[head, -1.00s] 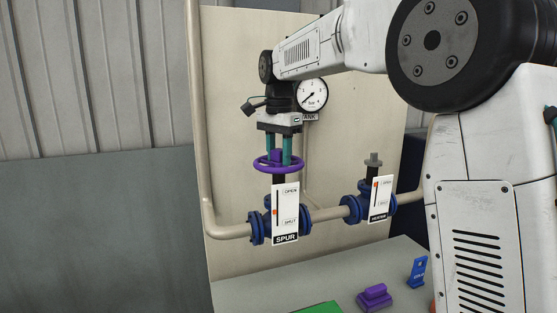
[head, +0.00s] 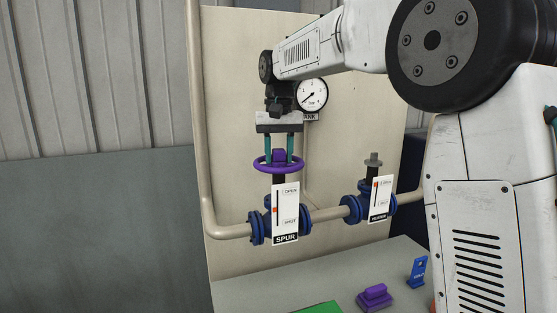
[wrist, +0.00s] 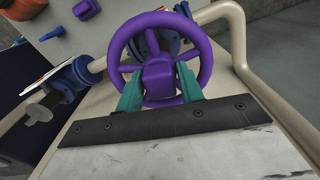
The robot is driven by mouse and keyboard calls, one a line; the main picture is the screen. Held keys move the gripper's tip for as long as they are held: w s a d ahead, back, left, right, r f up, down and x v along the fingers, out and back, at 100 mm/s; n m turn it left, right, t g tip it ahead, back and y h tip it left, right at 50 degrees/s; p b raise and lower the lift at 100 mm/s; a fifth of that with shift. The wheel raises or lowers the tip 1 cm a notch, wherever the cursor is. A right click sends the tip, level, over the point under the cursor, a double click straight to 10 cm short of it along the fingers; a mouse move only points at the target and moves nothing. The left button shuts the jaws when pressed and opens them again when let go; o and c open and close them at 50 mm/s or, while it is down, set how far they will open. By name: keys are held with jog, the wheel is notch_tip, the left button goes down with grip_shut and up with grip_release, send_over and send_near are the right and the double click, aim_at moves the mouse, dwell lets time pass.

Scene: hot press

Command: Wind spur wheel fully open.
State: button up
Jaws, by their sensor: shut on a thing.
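The purple spur wheel (head: 278,167) lies level on top of the blue spur valve (head: 257,226), under my gripper. My gripper (head: 283,150) points straight down from above, its teal fingers shut on the wheel's purple hub. In the wrist view the fingers (wrist: 160,88) sit on either side of the square hub, inside the rim. The white SPUR plate (head: 285,228) in front of the valve has OPEN at the top and SHUT below. Its red marker (head: 275,210) stands between the two, about halfway up the slot.
A round gauge (head: 312,94) is behind my wrist.

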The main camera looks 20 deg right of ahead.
jog(key=n, duration=0.4)
jog(key=shift+n, duration=0.4)
jog(key=n, duration=1.4)
jog(key=n, duration=0.9)
